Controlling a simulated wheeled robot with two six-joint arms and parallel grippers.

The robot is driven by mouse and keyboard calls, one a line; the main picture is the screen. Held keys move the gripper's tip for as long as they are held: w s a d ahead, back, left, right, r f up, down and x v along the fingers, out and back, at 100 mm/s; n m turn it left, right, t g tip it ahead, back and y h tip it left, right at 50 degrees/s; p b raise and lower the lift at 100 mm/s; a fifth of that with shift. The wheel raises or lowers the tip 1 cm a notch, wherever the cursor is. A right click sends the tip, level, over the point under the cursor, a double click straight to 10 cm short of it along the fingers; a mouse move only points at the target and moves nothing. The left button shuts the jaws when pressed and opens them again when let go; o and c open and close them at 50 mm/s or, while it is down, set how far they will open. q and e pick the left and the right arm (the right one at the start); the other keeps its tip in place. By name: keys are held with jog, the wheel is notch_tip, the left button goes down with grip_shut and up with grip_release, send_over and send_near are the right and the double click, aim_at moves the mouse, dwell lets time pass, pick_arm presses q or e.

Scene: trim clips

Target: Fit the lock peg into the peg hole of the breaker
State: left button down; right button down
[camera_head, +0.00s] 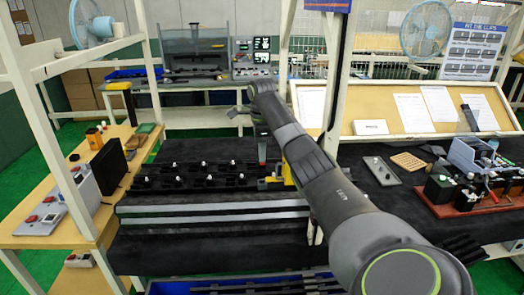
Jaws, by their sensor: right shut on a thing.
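My right arm reaches from the lower right to the middle of the view. Its gripper (240,111) is small and partly hidden by my own wrist, above the dark bench. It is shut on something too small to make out. I cannot pick out the lock peg for certain. I cannot clearly identify the breaker or its peg hole either. A red board (462,203) at the right carries several black and grey blocks and fittings. A grey plate (381,172) with small pale knobs lies left of it. My left gripper is not in view.
A black rack (160,182) with several white-tipped clips sits below my right gripper. Pale rails (210,210) lie in front. A wooden side table (45,205) is at the left.

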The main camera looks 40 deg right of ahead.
aim_at(262, 164)
jog(key=shift+f, duration=0.9)
jog(key=shift+f+b, duration=0.45)
jog(key=shift+f, duration=1.1)
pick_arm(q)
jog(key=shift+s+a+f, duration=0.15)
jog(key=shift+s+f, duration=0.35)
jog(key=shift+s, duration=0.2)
pick_arm(e)
jog(key=shift+f, duration=0.5)
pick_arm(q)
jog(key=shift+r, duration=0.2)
pick_arm(e)
jog(key=shift+r, duration=0.1)
pick_arm(q)
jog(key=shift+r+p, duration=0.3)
jog(key=shift+p, duration=0.2)
pick_arm(e)
jog(key=shift+f, duration=1.5)
